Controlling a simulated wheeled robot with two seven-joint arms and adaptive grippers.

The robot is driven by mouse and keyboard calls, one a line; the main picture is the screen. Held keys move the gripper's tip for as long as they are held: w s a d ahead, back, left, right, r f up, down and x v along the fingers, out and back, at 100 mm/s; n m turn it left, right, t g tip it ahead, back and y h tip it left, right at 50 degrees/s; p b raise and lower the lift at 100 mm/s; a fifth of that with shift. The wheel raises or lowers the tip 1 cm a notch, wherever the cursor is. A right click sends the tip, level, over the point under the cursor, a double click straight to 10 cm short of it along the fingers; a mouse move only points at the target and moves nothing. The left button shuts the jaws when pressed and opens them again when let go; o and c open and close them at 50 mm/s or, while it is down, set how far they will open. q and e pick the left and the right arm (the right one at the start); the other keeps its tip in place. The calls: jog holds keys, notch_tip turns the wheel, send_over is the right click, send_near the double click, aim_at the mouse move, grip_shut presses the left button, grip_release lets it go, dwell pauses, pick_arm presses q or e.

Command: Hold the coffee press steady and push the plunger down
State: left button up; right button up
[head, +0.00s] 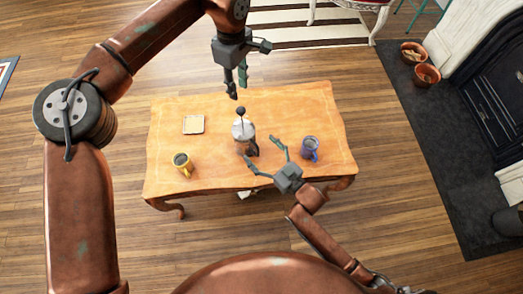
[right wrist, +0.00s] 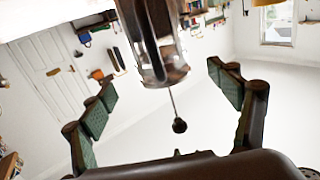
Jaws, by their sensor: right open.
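The coffee press (head: 243,131) stands upright on the wooden table, with its plunger rod and dark knob (head: 240,110) raised above the lid. My left gripper (head: 237,91) points down just above the knob, apart from it as far as I can see; its jaw opening is unclear. My right gripper (head: 261,152) is open and empty at the near right side of the press, its fingers spread toward it. In the right wrist view the press (right wrist: 158,40) appears upside down between and beyond the open fingers (right wrist: 160,80), with the knob (right wrist: 180,126) below it.
On the table (head: 300,105), a yellow mug (head: 182,163) stands front left, a blue mug (head: 309,148) right of the press near my right gripper, and a square coaster (head: 194,124) back left. The table's back right is clear. A dark hearth (head: 430,150) lies far right.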

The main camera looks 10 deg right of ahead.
aim_at(251, 141)
jog(key=shift+x, duration=3.55)
jog(key=shift+c, duration=0.3)
